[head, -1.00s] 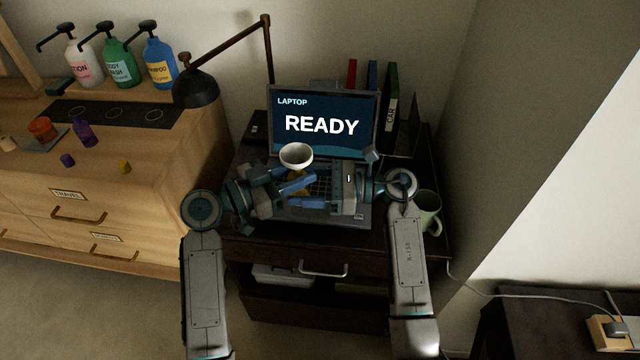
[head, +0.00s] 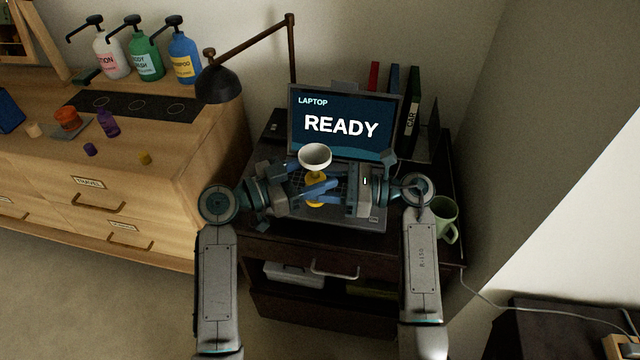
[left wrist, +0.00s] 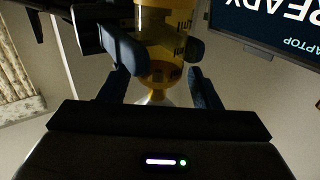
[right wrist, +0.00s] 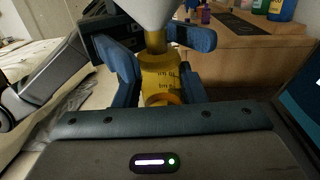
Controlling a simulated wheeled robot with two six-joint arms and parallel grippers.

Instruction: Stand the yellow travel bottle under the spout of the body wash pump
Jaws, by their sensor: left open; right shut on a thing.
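The yellow travel bottle (head: 316,190) is in the air in front of the laptop, with a white funnel (head: 315,156) in its mouth. My right gripper (head: 322,190) is shut on the bottle, which also shows close up in the right wrist view (right wrist: 160,78). My left gripper (head: 292,190) is open, its fingers close to the bottle on its left. In the left wrist view the bottle (left wrist: 165,45) appears inverted between the open fingers; contact is unclear. The green body wash pump (head: 147,62) stands at the back of the wooden dresser, between the lotion and shampoo pumps.
A dark ringed mat (head: 135,106) lies in front of the pumps. A purple bottle (head: 108,123), orange jar (head: 67,118) and small caps lie on the dresser (head: 190,150). A black lamp (head: 218,82) overhangs its right end. The laptop (head: 345,120) and green mug (head: 445,215) are near my arms.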

